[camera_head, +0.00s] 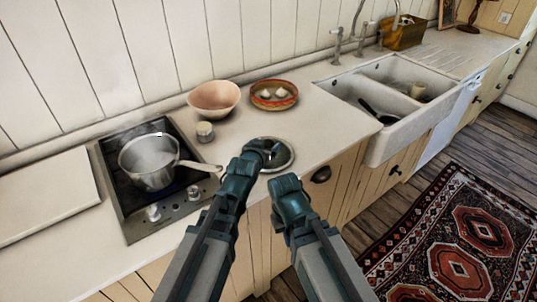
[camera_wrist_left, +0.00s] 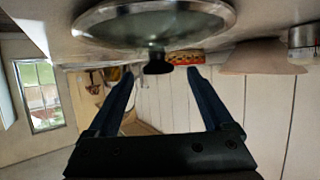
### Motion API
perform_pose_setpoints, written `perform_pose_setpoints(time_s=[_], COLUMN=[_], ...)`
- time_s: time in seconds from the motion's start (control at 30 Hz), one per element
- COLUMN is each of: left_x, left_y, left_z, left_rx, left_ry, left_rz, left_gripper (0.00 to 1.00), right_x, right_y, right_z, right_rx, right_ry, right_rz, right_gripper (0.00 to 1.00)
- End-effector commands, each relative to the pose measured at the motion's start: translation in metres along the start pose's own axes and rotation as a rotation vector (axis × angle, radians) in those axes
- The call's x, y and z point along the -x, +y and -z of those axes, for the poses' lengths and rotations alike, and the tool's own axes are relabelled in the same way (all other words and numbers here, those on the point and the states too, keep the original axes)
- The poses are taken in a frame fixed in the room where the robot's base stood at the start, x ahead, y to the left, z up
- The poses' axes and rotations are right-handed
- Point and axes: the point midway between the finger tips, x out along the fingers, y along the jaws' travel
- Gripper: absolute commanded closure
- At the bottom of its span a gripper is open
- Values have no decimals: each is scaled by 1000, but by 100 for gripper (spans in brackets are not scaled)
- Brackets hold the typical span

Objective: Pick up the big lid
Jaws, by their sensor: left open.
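The big lid (camera_head: 289,157) is a glass disc with a metal rim, lying on the counter to the right of the stove. My left gripper (camera_head: 266,150) is over it and hides part of it. In the left wrist view, which looks upside down, the lid (camera_wrist_left: 155,27) shows with its dark knob (camera_wrist_left: 157,64). The open fingers of the left gripper (camera_wrist_left: 160,73) point toward the knob, one on each side in the picture; I see no grip on it. My right gripper (camera_head: 287,184) is near the counter's front edge; its fingers cannot be made out.
A steel pot (camera_head: 148,165) stands on the stove (camera_head: 128,208) at the left. A small jar (camera_head: 205,132), a pinkish bowl (camera_head: 214,99) and a patterned dish (camera_head: 274,94) stand behind the lid. A double sink (camera_head: 375,136) is at the right.

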Motion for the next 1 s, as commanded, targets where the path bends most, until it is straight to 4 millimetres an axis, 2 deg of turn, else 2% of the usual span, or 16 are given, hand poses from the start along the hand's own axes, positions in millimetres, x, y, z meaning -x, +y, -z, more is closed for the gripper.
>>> perform_pose_setpoints(time_s=[0.03,0.33,0.53,0.67,0.9,0.93,1.0], left_x=[-8,-14,-38,-51,-52,-52,-52], left_y=[0,1,3,4,4,4,4], left_z=[-2,-3,-12,-11,-10,-10,-10], left_rx=[0,-1,-2,-2,-2,-2,-2], left_ry=[0,0,0,0,0,0,0], left_rz=[0,-1,-3,-4,-4,-4,-4], left_gripper=[15,15,15,15,15,17,29], right_x=[-4,-8,-25,-30,-28,-28,-28], right_y=[0,-1,-2,-3,-3,-3,-3], right_z=[0,1,2,2,2,2,2], right_rx=[0,0,0,0,0,0,0], right_ry=[0,0,0,0,0,0,0], right_rz=[0,0,0,0,0,0,0], right_gripper=[100,100,100,100,100,100,100])
